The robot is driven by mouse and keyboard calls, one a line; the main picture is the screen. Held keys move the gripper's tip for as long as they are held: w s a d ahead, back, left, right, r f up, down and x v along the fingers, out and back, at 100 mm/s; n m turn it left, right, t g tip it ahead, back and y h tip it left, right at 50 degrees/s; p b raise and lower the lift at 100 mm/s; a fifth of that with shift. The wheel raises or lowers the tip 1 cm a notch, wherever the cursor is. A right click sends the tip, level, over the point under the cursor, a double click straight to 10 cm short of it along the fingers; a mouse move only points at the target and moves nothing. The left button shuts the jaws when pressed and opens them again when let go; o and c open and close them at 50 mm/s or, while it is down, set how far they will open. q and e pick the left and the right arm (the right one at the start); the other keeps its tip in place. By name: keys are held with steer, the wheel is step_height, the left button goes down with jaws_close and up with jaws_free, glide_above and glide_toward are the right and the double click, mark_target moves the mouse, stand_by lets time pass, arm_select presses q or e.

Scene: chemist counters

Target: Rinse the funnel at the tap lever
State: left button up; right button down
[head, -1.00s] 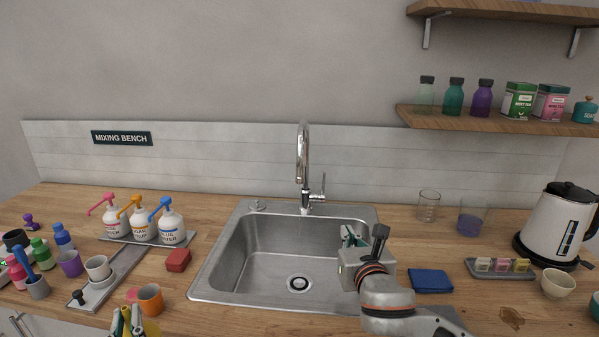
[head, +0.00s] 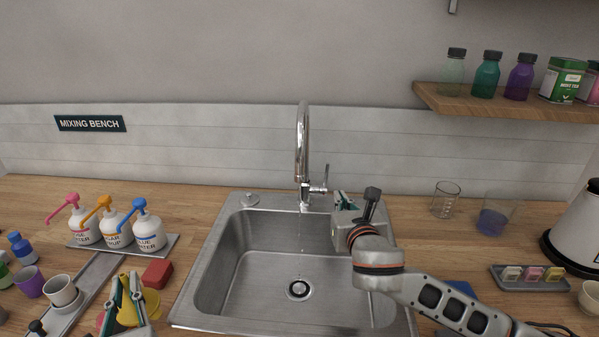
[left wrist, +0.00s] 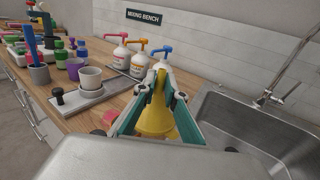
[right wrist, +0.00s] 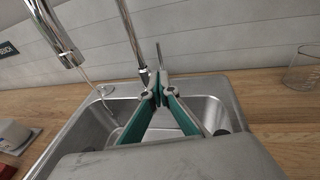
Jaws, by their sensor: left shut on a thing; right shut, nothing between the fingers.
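The yellow funnel (left wrist: 156,118) is held between the fingers of my left gripper (left wrist: 162,80). In the head view the funnel (head: 151,302) and my left gripper (head: 124,282) are at the lower left, over the counter left of the sink. The chrome tap (head: 302,150) stands behind the sink (head: 240,240), with its lever (head: 322,188) on its right side. A thin stream of water (head: 299,225) falls from the spout into the basin. My right gripper (right wrist: 156,92) is shut and empty, just right of the lever; I cannot tell whether it touches.
Pump bottles (head: 148,232) stand on a tray left of the sink, with a red block (head: 157,273) in front. A beaker (head: 446,200), a glass with blue liquid (head: 492,222) and a kettle (head: 575,240) stand to the right. The basin is empty.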

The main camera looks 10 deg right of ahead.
mark_target(327, 170)
steer(key=w, duration=0.8)
steer(key=w+d+f, duration=0.1)
steer(key=w, duration=0.4)
